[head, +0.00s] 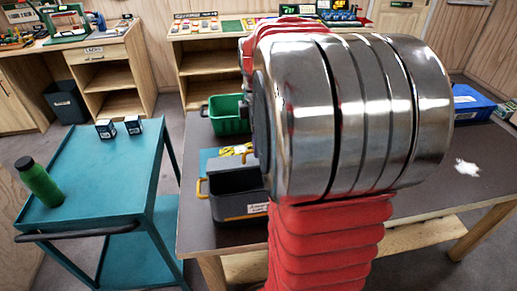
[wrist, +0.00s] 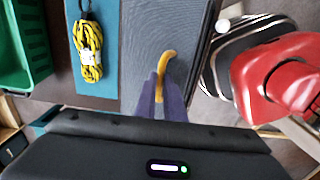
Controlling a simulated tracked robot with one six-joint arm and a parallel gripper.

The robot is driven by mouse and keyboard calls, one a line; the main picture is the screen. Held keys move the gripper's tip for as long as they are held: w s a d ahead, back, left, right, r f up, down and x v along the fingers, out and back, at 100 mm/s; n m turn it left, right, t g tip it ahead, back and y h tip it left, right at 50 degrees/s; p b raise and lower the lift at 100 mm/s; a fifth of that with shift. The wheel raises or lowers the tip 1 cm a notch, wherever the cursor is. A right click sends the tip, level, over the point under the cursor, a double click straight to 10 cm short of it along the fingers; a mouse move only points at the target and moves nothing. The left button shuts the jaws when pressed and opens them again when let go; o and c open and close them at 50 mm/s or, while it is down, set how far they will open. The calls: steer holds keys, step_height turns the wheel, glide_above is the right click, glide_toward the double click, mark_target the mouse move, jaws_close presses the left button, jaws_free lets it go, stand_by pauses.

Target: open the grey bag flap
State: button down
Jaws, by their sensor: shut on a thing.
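The grey bag (head: 240,205) stands on the dark table, with a pale label on its front and a yellow handle (head: 201,187) at its left side. Its dark inside shows below a lighter grey panel, and its right part is hidden behind my arm. In the wrist view a broad grey panel (wrist: 165,28), which looks like the flap, carries a yellow pull loop (wrist: 166,62). My gripper (wrist: 161,88) is shut on this loop, its purple-grey fingers on either side. In the head view my gripper is hidden behind my arm, and the flap's angle is hard to tell.
A yellow rope bundle (wrist: 89,50) lies on a blue mat (wrist: 112,90) beside the bag. A green basket (head: 228,119) stands behind. A blue bin (head: 470,105) and white powder (head: 466,167) are at the right. A teal cart (head: 95,175) stands left of the table.

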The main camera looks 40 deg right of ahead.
steer(key=shift+w, duration=0.1)
steer(key=shift+w+d, duration=0.1)
steer(key=c, duration=2.3)
jaws_free()
steer(key=shift+r, duration=0.1)
steer(key=o, duration=0.5)
steer(key=shift+o, duration=0.2)
steer(key=o, duration=0.6)
